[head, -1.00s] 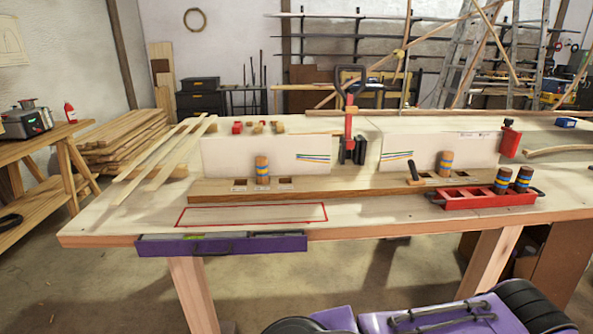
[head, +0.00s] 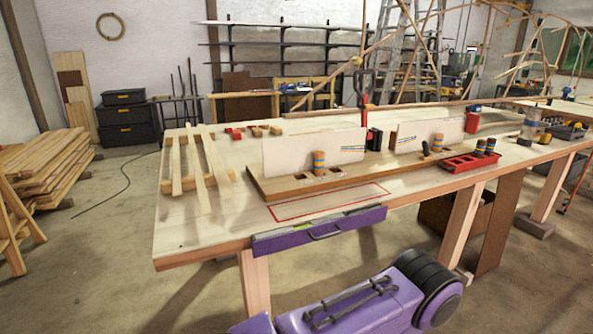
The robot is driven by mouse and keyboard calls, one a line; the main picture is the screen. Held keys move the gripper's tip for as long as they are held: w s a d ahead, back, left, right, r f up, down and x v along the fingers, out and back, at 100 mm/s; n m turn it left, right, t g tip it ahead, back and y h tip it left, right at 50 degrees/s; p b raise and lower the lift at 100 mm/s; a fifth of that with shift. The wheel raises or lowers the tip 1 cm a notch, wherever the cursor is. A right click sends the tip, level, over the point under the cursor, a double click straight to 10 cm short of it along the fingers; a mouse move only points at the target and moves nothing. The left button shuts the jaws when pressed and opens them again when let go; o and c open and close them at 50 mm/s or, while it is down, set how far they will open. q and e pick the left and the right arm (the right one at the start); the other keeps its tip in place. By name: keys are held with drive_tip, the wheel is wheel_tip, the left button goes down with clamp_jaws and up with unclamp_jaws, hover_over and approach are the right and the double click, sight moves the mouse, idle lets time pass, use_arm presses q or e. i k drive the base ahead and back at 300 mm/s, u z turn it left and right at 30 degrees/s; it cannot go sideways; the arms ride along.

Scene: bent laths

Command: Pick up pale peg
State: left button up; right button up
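Several wooden pegs with blue and yellow bands are in view; none stands out clearly as the pale one. One light-brown peg (head: 319,163) stands upright in the left part of a long wooden board with square sockets (head: 285,187). A similar peg (head: 438,142) stands upright further right on the board. Two darker-looking pegs, a left one (head: 480,147) and a right one (head: 490,145), stand in a red tray (head: 458,165) on the right. Neither of my grippers is in view.
The workbench (head: 190,235) has a clear front left corner. A red outlined rectangle (head: 282,217) on it is empty. A purple level-like bar (head: 320,229) runs along the front edge. White panels (head: 280,155) stand behind the board. Loose laths (head: 198,180) lie at left.

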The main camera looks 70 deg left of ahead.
sight(319, 156)
drive_tip(key=u, duration=1.3)
